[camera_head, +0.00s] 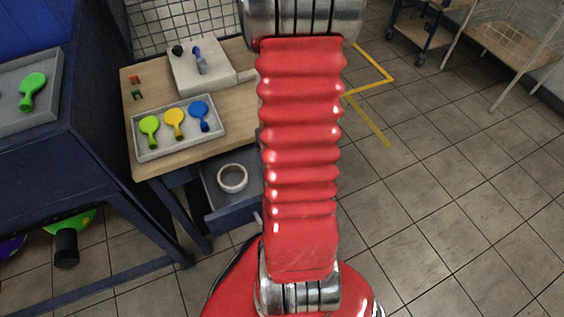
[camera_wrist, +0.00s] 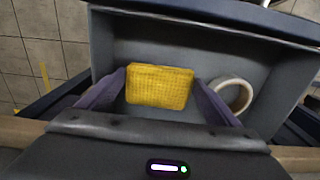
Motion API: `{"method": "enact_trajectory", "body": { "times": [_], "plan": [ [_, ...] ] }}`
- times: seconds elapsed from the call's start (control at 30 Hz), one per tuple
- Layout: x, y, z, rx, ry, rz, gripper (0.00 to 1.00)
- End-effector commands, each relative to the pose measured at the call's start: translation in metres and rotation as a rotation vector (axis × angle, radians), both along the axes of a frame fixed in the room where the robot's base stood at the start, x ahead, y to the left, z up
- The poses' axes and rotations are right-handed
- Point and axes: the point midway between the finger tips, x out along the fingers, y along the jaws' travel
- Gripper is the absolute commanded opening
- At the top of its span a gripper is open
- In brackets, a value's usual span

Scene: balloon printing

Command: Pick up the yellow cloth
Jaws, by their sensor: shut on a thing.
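The yellow cloth (camera_wrist: 160,88) is a folded, textured rectangle inside the open drawer in the wrist view. My gripper (camera_wrist: 160,79) has its two purple-grey fingers at the left and right sides of the cloth and is shut on it. I cannot tell whether the cloth is clear of the drawer floor. In the head view my red arm covers the area, and neither the cloth nor the gripper shows.
The grey drawer (camera_head: 216,208) stands open below the wooden table (camera_head: 185,162). A roll of white tape (camera_wrist: 247,97) lies in it, right of the cloth. On the table are a grey tray (camera_head: 150,154) with coloured balloons and a pale block (camera_head: 222,80). Tiled floor lies open at right.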

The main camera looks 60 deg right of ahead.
Motion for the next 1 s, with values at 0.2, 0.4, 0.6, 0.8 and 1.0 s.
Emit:
{"method": "enact_trajectory", "body": {
  "times": [0.2, 0.4, 0.6, 0.8, 1.0],
  "plan": [
    [0.000, -0.001, 0.034, -0.003, -0.003, 0.000, 0.64],
    [0.000, 0.000, 0.056, -0.002, -0.001, 0.000, 0.64],
    [0.000, 0.000, 0.062, 0.000, 0.000, 0.000, 0.64],
    [0.000, 0.000, 0.062, 0.001, 0.001, 0.000, 0.64],
    [0.000, 0.000, 0.062, 0.001, 0.001, 0.000, 0.64]
  ]
}}
